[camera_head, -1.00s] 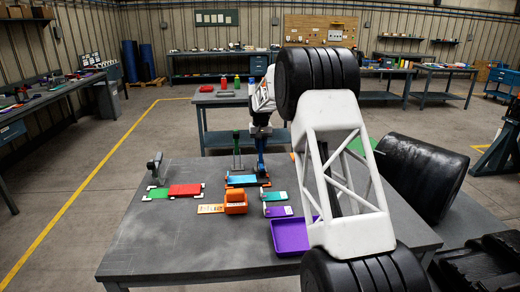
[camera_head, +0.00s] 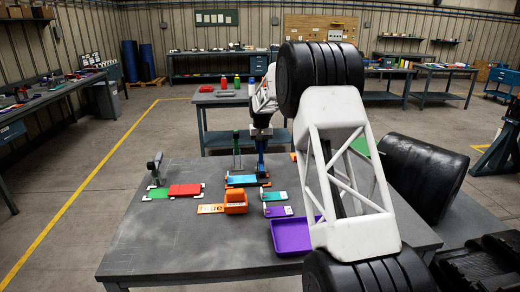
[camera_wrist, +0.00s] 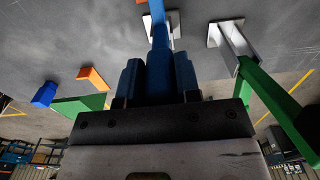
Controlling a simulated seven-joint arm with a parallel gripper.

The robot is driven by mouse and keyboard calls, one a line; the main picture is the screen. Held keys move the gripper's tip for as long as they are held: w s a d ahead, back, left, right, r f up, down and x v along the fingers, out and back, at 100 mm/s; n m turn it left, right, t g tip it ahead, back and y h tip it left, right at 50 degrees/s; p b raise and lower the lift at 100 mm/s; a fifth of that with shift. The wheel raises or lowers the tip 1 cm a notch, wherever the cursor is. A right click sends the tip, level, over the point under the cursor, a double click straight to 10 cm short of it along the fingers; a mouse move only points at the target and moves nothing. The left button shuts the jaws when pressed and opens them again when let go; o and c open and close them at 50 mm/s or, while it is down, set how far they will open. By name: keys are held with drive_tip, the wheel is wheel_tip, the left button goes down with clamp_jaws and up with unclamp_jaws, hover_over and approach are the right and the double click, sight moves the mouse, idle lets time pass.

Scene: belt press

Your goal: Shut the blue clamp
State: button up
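The blue clamp (camera_head: 261,159) stands upright at the far edge of the grey table, behind a blue pad (camera_head: 242,180) on an orange base. My gripper (camera_head: 262,135) points down at the top of the clamp's lever. In the wrist view, the blue lever (camera_wrist: 159,32) runs up between the two dark blue fingers of my gripper (camera_wrist: 159,75). I see no gap between fingers and lever, so my gripper appears shut on it. The clamp's lower parts are partly hidden in the wrist view.
A green clamp (camera_head: 237,150) stands close left of the blue one and shows at right in the wrist view (camera_wrist: 270,95). An orange box (camera_head: 236,203), a purple tray (camera_head: 290,235) and a red block (camera_head: 186,190) lie nearby. The table's front left is clear.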

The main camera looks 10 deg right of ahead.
drive_tip(key=o, duration=0.3)
drive_tip(key=shift+d, duration=0.1)
drive_tip(key=shift+o, duration=0.2)
drive_tip(key=shift+r, duration=3.5)
